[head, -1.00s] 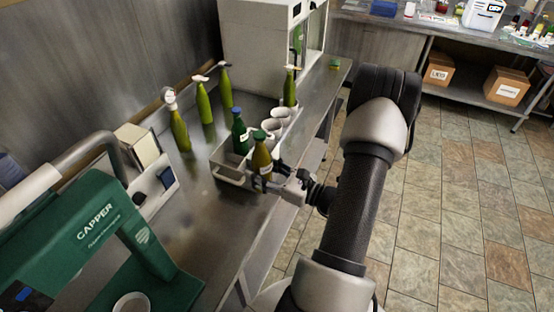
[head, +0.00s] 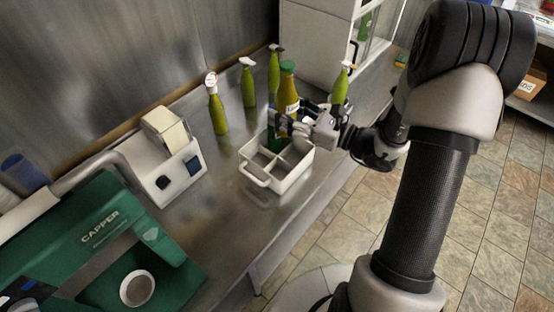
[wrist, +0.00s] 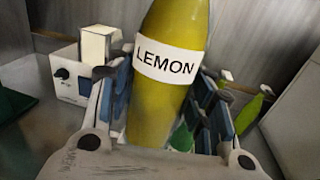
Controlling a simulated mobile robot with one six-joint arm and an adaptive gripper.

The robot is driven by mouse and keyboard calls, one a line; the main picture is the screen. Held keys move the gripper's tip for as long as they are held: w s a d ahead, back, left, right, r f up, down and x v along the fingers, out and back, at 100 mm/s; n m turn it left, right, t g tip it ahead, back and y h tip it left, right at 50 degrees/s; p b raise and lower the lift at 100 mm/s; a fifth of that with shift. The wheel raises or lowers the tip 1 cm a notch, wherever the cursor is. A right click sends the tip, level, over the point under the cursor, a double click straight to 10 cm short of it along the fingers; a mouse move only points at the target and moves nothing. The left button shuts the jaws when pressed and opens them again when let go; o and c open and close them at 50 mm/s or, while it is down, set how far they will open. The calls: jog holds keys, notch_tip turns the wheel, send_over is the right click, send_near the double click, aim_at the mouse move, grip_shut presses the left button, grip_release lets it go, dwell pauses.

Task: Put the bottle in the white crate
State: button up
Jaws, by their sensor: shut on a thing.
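A yellow-green bottle with a green cap (head: 288,85) stands upright in my gripper (head: 292,122), in the head view. In the wrist view its white LEMON label (wrist: 170,62) faces me, between the blue-padded fingers. The gripper is shut on the bottle and holds it raised over the back part of the white crate (head: 297,174). The crate is divided into compartments, and the front ones look empty. A darker green bottle (head: 274,141) is in a back compartment, partly hidden by the held bottle and gripper.
Several green bottles with pourer-like tops, one of them (head: 217,112), stand along the back. A white device (head: 165,180) is left of the crate, with the green capper (head: 110,235) at front left. A white cabinet (head: 318,40) stands behind. The counter before the crate is clear.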

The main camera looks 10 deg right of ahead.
jog(key=shift+w+a+r+g, duration=0.1)
jog(key=shift+a+r+g, duration=0.25)
jog(key=shift+a, duration=0.3)
jog(key=shift+a+f, duration=0.2)
notch_tip(320, 180, down, 19)
jog(key=b, duration=0.5)
jog(key=shift+f, duration=0.15)
